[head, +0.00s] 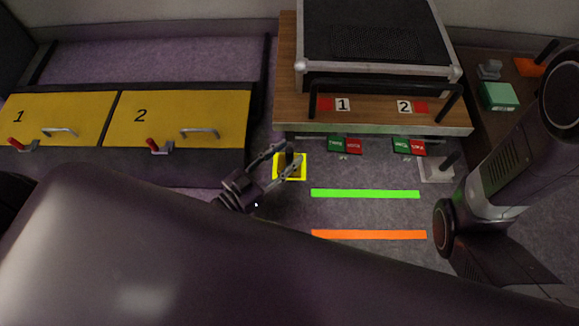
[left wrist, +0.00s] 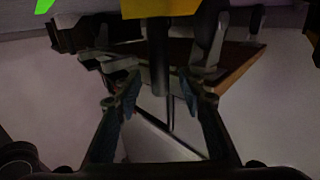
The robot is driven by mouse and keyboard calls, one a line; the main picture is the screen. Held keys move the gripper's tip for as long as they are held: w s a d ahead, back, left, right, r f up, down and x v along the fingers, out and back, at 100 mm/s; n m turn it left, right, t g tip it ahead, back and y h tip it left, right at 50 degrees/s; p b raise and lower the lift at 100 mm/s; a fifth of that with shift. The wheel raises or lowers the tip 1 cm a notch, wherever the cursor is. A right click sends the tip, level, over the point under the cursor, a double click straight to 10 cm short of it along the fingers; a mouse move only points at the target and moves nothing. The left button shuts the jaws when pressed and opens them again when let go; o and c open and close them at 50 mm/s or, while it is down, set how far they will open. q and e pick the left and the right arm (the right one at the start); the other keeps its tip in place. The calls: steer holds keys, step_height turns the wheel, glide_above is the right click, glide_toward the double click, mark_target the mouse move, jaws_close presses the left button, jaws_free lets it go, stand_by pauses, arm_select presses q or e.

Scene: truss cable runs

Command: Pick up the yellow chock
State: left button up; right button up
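The yellow chock (head: 281,175) stands on the grey floor in front of the wooden bench, with a dark upright handle. In the left wrist view its yellow body (left wrist: 160,8) is cut off by the top edge, and its dark handle (left wrist: 159,55) points down the picture between the fingers. My left gripper (head: 284,158) is over the chock, fingers apart on either side of the handle. In the left wrist view the gripper (left wrist: 158,97) shows a gap between each finger and the handle. My right arm is at the right; its gripper is not seen.
A wooden bench (head: 300,110) carries a black case (head: 370,40). Green and orange strips (head: 365,194) (head: 370,234) lie on the floor. A grey plate with a post (head: 434,174) is at the right. Yellow panels 1 and 2 (head: 75,108) (head: 190,108) are at the left.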

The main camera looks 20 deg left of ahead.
arm_select(q)
steer(key=shift+w+d, duration=0.3)
steer(key=shift+w, duration=0.3)
steer(key=shift+c, duration=0.5)
jaws_close()
steer(key=shift+r, duration=0.1)
